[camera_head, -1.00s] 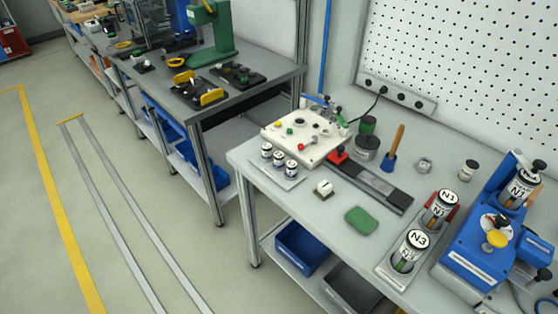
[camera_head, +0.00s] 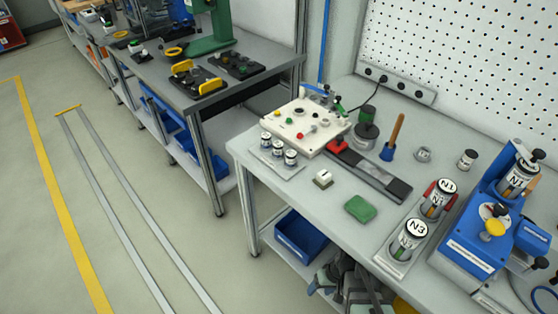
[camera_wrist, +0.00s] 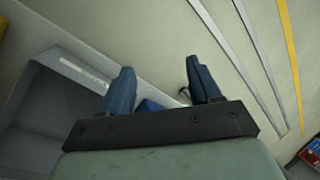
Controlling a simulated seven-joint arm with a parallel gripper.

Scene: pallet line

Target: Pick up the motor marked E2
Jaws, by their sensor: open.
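No marking E2 is legible in any view. Two large motors (camera_head: 438,199) (camera_head: 409,241) stand upright in a grey tray at the right of the bench, with caps marked N1 and N3. Three small white-capped motors (camera_head: 278,149) stand in a pale tray at the bench's left; their labels are too small to read. Another motor (camera_head: 517,178) sits in the blue machine, its mark unclear. My gripper (camera_wrist: 160,88) is open with nothing between its blue fingers; the wrist view shows floor beyond them. Part of my arm shows at the head view's bottom edge, below the bench edge.
A white fixture box (camera_head: 306,127), a green pad (camera_head: 360,208), a small white-topped block (camera_head: 323,179) and a dark rail (camera_head: 372,176) lie on the bench. The blue machine (camera_head: 480,240) stands at right. Blue bin (camera_head: 301,236) sits on the lower shelf.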

